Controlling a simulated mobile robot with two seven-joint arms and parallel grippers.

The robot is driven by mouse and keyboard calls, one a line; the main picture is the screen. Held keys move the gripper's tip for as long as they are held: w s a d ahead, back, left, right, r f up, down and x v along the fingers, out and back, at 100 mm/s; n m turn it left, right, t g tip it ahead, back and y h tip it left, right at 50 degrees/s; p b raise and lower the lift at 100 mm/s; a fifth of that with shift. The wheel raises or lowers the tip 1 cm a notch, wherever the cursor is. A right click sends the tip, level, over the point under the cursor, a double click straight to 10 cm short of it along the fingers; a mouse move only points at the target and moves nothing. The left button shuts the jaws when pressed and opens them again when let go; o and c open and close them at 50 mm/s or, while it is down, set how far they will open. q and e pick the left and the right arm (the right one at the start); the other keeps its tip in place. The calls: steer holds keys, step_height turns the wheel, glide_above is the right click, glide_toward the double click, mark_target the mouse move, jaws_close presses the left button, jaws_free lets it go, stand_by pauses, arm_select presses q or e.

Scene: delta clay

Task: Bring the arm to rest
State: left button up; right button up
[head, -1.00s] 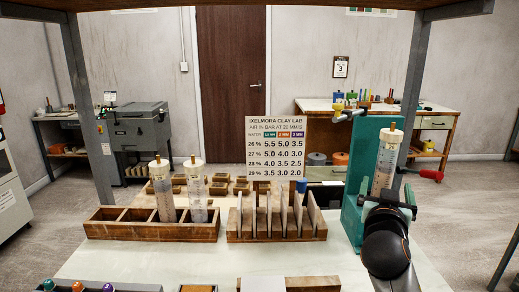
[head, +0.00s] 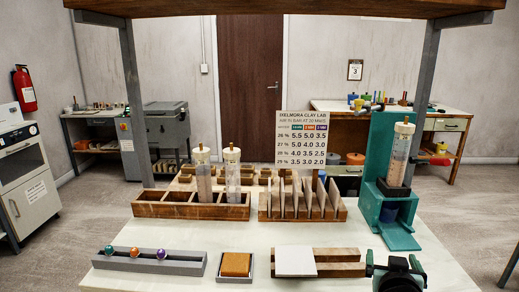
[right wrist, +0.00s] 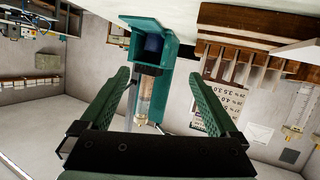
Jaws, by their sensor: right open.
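My right gripper (head: 397,264) is at the lower right of the head view, low by the front right part of the white table (head: 350,240). In the right wrist view its two green fingers (right wrist: 160,95) stand wide apart with nothing between them that they touch. The green press stand (head: 375,160) with a clear cylinder (head: 399,155) stands behind the gripper, apart from it. The stand also shows upside down beyond the fingers in the right wrist view (right wrist: 170,45). My left gripper is not in view.
A wooden rack (head: 304,210) with upright plates and a wooden box (head: 180,210) with two cylinders stand mid-table. In front are a grey tray (head: 190,265) with coloured balls, an orange block (head: 236,264) and a white tile (head: 295,261) on wooden bars.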

steer(key=s+a+f+n+g+y, duration=0.3)
steer(key=s+a+f+g, duration=0.15)
steer(key=s+f, duration=0.85)
steer(key=s+a+f+n+g+y, duration=0.25)
steer(key=s+f+g, duration=0.4)
steer(key=s, duration=0.95)
steer(key=w+a+f+t+y+p, duration=0.2)
steer(key=w+a+f+t+p, duration=0.1)
steer(key=f+t, duration=0.4)
steer(key=shift+w+a+f+y+p, duration=0.35)
steer(key=shift+a+f+p, duration=0.15)
steer(key=shift+a+f, duration=0.35)
steer(key=shift+c, duration=0.4)
